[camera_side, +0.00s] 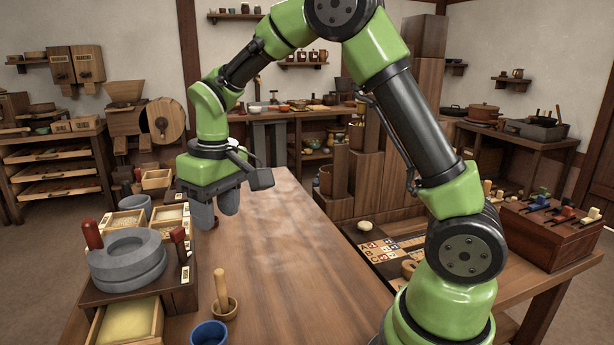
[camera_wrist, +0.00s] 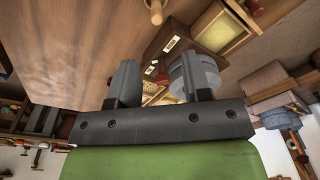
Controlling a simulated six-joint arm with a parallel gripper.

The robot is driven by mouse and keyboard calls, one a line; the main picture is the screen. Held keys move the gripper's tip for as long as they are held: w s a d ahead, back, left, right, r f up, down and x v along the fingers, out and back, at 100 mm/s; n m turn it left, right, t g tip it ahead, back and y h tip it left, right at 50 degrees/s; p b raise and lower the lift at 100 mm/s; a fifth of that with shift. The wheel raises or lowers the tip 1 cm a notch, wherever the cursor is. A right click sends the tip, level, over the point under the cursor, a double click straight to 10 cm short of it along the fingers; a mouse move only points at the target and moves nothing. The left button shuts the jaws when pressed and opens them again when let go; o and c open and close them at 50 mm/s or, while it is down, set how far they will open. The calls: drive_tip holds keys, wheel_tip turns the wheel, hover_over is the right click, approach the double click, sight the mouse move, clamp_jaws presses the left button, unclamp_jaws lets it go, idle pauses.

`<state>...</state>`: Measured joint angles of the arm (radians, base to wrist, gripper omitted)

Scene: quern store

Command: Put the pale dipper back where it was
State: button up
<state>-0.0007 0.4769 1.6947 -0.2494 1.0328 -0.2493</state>
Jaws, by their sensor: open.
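My gripper (camera_side: 216,212) is open, its two fingers pointing down over the left part of the wooden table, with nothing seen between them. In the wrist view, my gripper (camera_wrist: 158,88) has its fingers apart against the table and the grey quern (camera_wrist: 196,72). A small pale-handled tool (camera_side: 592,214), possibly the pale dipper, is at the right end of a row of coloured-handled tools on a dark wooden box (camera_side: 548,242). I cannot tell for sure that it is the dipper. My gripper is far to its left.
The quern (camera_side: 127,262) sits on a labelled wooden stand at left, above an open drawer of yellow meal (camera_side: 128,322). Grain trays (camera_side: 172,222) stand behind it. A bowl with a pestle (camera_side: 222,300) and a blue cup (camera_side: 209,334) stand in front. The table's middle (camera_side: 275,240) is clear.

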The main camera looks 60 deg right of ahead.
drive_tip(key=s+a+r+m+t+y, duration=0.1)
drive_tip(key=s+r+t, duration=0.2)
drive_tip(key=s, duration=0.6)
drive_tip(key=s+a+r+m+t, duration=0.1)
drive_tip(key=s+r+m+t, duration=0.1)
drive_tip(key=s+r, duration=0.5)
drive_tip(key=s+t, duration=0.1)
drive_tip(key=s, duration=0.2)
drive_tip(key=shift+a+r+m+y, duration=0.15)
drive_tip(key=shift+m+y, duration=0.15)
drive_tip(key=shift+y, duration=0.1)
drive_tip(key=shift+s, duration=0.1)
